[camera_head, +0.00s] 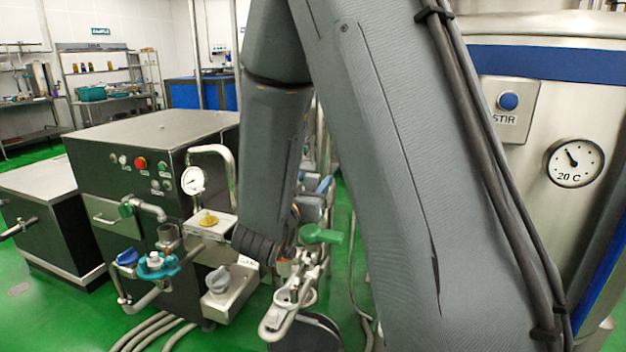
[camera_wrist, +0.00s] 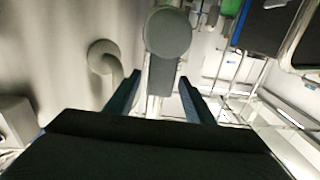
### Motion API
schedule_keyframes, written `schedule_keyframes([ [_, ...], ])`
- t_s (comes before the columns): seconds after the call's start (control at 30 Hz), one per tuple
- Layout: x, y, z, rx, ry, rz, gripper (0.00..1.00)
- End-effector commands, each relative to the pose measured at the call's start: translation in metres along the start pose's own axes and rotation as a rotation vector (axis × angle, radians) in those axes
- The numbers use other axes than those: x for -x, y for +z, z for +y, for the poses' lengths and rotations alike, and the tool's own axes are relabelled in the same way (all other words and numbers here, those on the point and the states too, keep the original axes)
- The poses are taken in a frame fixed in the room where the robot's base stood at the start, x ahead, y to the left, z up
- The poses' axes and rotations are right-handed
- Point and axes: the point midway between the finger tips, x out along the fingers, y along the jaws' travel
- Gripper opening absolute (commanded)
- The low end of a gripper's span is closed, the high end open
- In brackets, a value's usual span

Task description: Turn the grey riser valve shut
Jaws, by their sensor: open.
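The grey valve handle (camera_wrist: 168,33) is in the wrist view, at the top centre. It has a round grey hub, and a flat grey bar runs down from it in front of a pale upright pipe. My gripper (camera_wrist: 159,78) is open, with one dark finger on each side of the bar's lower part. No contact between fingers and bar can be made out. In the head view my arm covers much of the middle, and I cannot pick out this valve or the fingertips for sure.
A green lever (camera_head: 320,235) stands close to my wrist in the head view. A steel tank with a dial (camera_head: 574,162) is at right. Hoses (camera_head: 155,332) lie on the green floor.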

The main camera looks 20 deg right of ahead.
Motion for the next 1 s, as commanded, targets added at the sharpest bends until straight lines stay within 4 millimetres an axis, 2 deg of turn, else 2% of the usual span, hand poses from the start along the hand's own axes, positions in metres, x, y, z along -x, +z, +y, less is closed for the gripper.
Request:
schedule_keyframes([
  [0.37, -0.006, 0.000, 0.000, 0.000, -0.001, 0.000, 0.48],
  [0.6, -0.006, 0.000, 0.000, 0.000, -0.001, 0.000, 0.08],
  [0.67, -0.006, 0.000, 0.000, 0.000, -0.001, 0.000, 0.00],
  [0.87, -0.009, 0.000, 0.001, -0.006, 0.004, 0.000, 0.00],
  [1.0, -0.022, 0.001, 0.006, -0.033, 0.024, 0.000, 0.00],
])
